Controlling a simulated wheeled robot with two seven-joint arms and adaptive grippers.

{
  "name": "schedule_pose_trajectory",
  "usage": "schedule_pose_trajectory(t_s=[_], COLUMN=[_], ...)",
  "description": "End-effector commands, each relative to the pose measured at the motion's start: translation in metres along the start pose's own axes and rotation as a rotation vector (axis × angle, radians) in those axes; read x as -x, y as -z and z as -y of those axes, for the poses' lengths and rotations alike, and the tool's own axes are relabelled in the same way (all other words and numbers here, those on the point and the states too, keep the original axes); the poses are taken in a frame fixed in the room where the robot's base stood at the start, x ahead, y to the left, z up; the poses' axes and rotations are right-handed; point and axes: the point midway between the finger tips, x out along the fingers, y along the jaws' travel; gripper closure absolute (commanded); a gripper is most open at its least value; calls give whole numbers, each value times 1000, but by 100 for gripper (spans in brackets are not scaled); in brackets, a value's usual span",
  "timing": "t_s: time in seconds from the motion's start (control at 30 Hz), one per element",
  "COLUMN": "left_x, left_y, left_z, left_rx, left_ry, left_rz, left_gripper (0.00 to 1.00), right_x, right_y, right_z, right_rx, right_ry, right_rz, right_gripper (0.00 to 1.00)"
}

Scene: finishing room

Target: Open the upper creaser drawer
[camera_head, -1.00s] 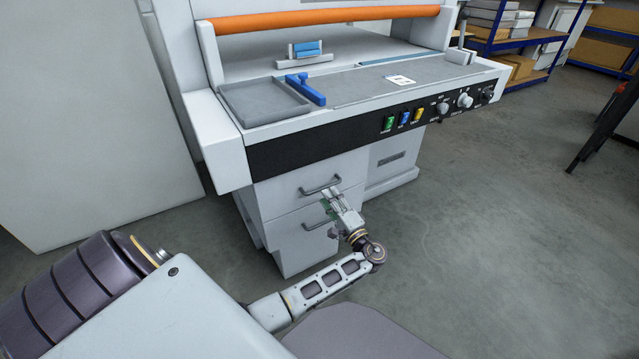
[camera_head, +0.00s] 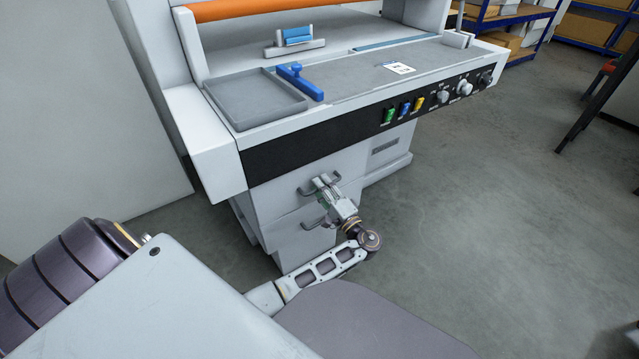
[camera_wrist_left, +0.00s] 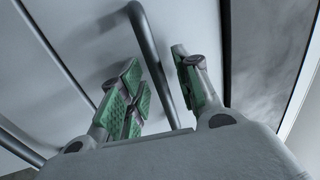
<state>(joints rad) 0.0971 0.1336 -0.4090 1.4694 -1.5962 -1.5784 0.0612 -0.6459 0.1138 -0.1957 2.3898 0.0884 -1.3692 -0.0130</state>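The creaser (camera_head: 345,105) is a grey-white machine with drawers in the cabinet below its black control strip. The upper drawer (camera_head: 285,192) looks shut, with a grey bar handle (camera_head: 305,190). My left gripper (camera_head: 323,184) is at this handle and hides part of it. In the left wrist view the handle bar (camera_wrist_left: 150,45) runs between the two green-padded fingers of the left gripper (camera_wrist_left: 162,88), which stand apart; I cannot tell whether either pad touches it. The lower drawer (camera_head: 290,245) also looks shut. My right gripper is not in view.
The lower drawer handle (camera_head: 312,223) is close below my left gripper; its bar also shows in the left wrist view (camera_wrist_left: 18,145). The control strip (camera_head: 310,145) overhangs the drawers. The floor (camera_head: 480,220) to the right is clear. Blue shelving (camera_head: 515,35) stands at the back right.

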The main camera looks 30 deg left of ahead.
Motion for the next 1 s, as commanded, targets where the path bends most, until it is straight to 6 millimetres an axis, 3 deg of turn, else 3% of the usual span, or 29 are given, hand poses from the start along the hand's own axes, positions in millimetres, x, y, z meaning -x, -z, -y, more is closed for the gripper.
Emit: schedule_pose_trajectory(t_s=[0.37,0.63,1.0], left_x=[1,1,1], left_y=[0,0,0], left_z=[0,0,0], left_rx=[0,0,-1], left_ry=[-1,-1,-1], left_rz=[0,0,0], left_gripper=[67,100,100], right_x=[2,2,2], right_y=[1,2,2], right_z=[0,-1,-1], right_rx=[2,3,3], right_ry=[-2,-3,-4], right_rz=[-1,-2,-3], right_gripper=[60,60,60])
